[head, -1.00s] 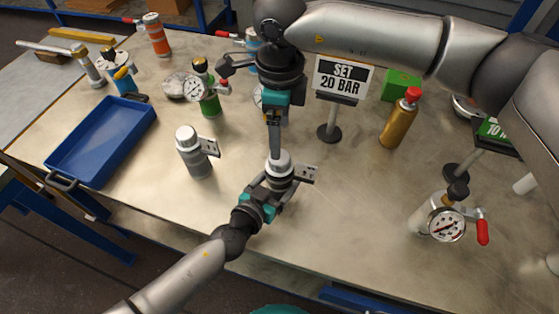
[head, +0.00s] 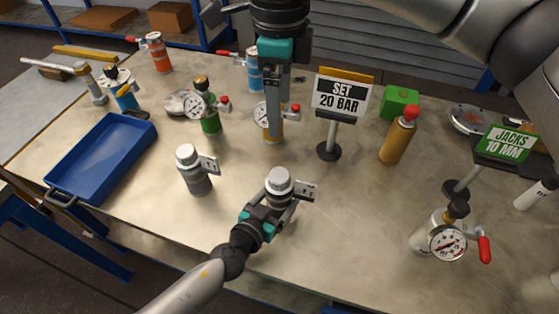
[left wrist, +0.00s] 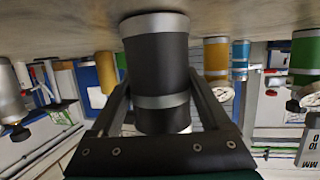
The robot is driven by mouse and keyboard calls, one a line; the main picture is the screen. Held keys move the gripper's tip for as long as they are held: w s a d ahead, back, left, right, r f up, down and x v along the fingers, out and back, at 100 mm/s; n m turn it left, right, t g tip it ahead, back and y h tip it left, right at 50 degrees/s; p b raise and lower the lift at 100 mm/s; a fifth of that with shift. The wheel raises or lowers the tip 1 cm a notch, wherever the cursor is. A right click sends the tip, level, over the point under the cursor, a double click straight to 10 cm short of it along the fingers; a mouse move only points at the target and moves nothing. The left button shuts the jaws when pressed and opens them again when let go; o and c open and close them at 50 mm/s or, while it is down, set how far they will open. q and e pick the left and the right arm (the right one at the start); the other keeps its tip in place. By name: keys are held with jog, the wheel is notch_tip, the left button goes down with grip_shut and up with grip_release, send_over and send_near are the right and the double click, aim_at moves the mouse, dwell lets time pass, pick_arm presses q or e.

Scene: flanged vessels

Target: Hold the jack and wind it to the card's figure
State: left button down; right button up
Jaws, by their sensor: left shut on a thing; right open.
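The held jack (head: 279,187) is a dark cylinder with a silver cap and a small marked plate at its right side. It stands upright near the table's front middle. My left gripper (head: 274,206) is shut on it, one finger on each side; in the left wrist view the jack (left wrist: 160,72) fills the space between the fingers. A second, similar jack (head: 195,171) stands to its left. My right gripper (head: 274,118) is open, pointing down, above and behind the held jack and apart from it. The green card (head: 507,143) reads "JACKS 10 MM". The plate's reading is too small to tell.
A card (head: 341,97) reads "SET 20 BAR". A gold bottle (head: 397,140) and a green box (head: 399,101) stand right of it. A gauge vessel (head: 428,238) is at the front right, a blue tray (head: 101,158) at left. Several vessels stand along the back.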

pick_arm(q)
grip_release()
